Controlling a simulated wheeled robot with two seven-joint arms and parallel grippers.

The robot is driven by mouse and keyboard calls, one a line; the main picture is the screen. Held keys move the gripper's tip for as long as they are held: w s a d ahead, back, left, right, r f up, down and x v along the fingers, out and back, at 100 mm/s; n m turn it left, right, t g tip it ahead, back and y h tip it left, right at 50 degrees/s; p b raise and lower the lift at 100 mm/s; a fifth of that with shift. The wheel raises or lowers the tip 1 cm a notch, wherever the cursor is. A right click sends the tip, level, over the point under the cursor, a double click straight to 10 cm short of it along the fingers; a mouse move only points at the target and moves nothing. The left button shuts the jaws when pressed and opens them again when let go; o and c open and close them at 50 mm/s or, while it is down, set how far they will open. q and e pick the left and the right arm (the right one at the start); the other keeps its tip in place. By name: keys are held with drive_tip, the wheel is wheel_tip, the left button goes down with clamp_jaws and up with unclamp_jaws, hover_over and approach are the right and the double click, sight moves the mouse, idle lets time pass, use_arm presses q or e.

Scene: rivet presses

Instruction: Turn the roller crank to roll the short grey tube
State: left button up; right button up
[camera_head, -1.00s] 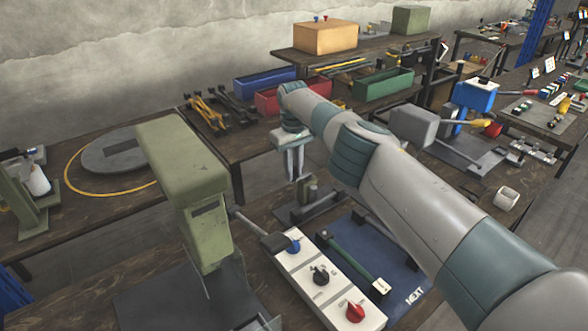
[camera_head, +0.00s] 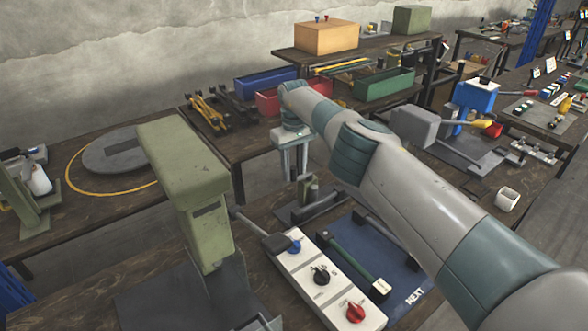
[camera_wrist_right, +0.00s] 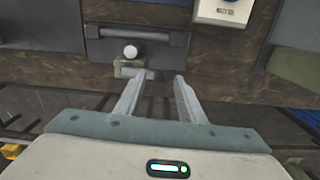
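My right gripper (camera_head: 293,178) points straight down above the far part of the bench. A small green fixture (camera_head: 310,188) on a dark base stands close by the fingers. In the wrist view a pale round knob or end (camera_wrist_right: 131,52) shows above a small greenish block, just beyond the left finger, with a dark bar (camera_wrist_right: 137,35) behind it. I cannot tell for sure which part is the roller crank, and I cannot make out the short grey tube. My left gripper is not in view.
A green press (camera_head: 190,170) stands at left. A white control panel (camera_head: 325,285) with blue, black and red knobs lies in front, beside a blue mat (camera_head: 400,280) with a dark green bar. A grey-headed tool (camera_head: 415,125) and a white cup-like piece (camera_head: 508,199) are at right.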

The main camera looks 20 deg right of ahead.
wheel_tip(320, 180, up, 17)
drive_tip(key=p, duration=1.5)
drive_tip(key=shift+f, duration=0.15)
